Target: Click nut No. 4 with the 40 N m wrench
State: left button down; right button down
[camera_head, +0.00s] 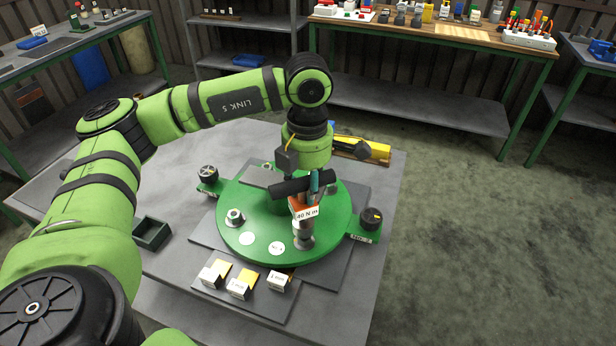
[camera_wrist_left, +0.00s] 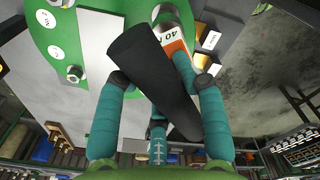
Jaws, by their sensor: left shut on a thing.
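The 40 N m wrench (camera_head: 304,213) has a black handle, an orange and white label and a grey socket end. My left gripper (camera_head: 306,184) is shut on its black handle above the green round plate (camera_head: 229,198). In the left wrist view the handle (camera_wrist_left: 150,75) lies slanted between the teal fingers. The socket end (camera_head: 303,241) points down at the plate's front right and appears to be over a nut, hidden beneath it. I cannot tell whether it is fully seated. Another nut (camera_head: 235,217) is uncovered at the plate's left. My right gripper is not visible.
Several small labelled boxes (camera_head: 239,288) stand at the table's front. A dark green tray (camera_head: 151,233) is at the left. Black knobs (camera_head: 371,218) sit on green tabs beside the plate. A yellow and black item (camera_head: 362,148) lies behind the arm.

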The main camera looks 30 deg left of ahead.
pick_arm(q)
jog(key=shift+a+f+n, duration=0.1)
jog(key=shift+n, duration=0.8)
jog(key=n, duration=0.1)
jog(key=n+b, duration=0.1)
jog(key=n, duration=0.2)
jog(key=shift+a+f+b, duration=0.15)
jog(key=shift+f+b, duration=0.1)
jog(key=shift+b, duration=0.1)
jog(key=n, duration=0.3)
jog(key=shift+s+a, duration=0.1)
jog(key=shift+s, duration=0.05)
jog(key=n, duration=0.4)
jog(key=shift+s+a+f+n+b, duration=0.1)
jog(key=shift+s+a+n+b, duration=0.05)
jog(key=shift+n+b, duration=0.15)
jog(key=shift+f, duration=0.2)
